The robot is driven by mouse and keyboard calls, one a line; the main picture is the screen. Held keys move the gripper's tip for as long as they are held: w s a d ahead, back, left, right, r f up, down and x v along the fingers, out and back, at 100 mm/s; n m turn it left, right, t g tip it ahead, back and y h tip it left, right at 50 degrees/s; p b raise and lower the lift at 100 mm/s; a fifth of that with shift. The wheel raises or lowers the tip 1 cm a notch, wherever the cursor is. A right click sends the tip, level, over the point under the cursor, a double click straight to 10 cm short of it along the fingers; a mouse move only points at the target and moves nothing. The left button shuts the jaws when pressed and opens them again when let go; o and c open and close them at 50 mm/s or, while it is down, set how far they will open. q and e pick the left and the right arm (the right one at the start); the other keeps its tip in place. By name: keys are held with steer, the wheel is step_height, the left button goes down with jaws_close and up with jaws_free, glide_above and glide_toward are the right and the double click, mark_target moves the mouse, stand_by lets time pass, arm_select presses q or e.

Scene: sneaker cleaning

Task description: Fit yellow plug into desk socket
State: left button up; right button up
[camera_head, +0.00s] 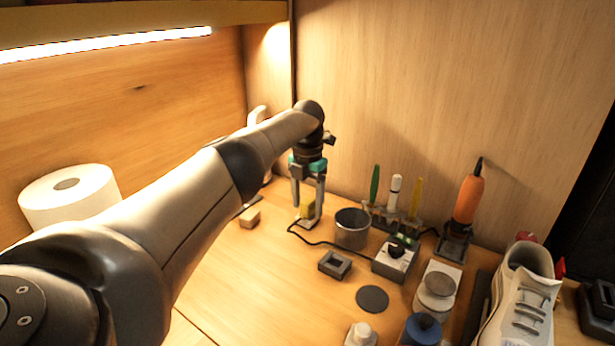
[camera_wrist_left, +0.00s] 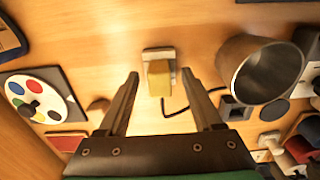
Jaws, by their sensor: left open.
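The yellow plug (camera_head: 308,208) is a small block near the back wall, with a black cable running right from near it. In the left wrist view the yellow plug (camera_wrist_left: 160,78) stands at a pale plate (camera_wrist_left: 158,53), which looks like the desk socket; I cannot tell whether it is seated in it. The plate (camera_head: 305,222) shows under my gripper in the head view. My left gripper (camera_head: 307,213) points down over the plug, open. In the left wrist view its fingers (camera_wrist_left: 159,74) are apart on either side of the plug, with gaps. My right gripper is out of view.
A metal cup (camera_head: 352,229) stands close right of the gripper. A small dark square holder (camera_head: 335,265), a grey-white box (camera_head: 395,259), brushes, an orange tool (camera_head: 468,198) and a white sneaker (camera_head: 523,300) are farther right. A paper roll (camera_head: 70,196) stands left; a wooden block (camera_head: 250,218) lies nearby.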

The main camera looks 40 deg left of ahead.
arm_select(q)
steer(key=shift+r, duration=0.5)
step_height(320, 180, up, 9)
steer(key=p, duration=0.3)
step_height(320, 180, up, 4)
steer(key=p, duration=0.2)
glide_above(308, 200)
steer(key=shift+s+r, duration=0.1)
steer(key=shift+r, duration=0.35)
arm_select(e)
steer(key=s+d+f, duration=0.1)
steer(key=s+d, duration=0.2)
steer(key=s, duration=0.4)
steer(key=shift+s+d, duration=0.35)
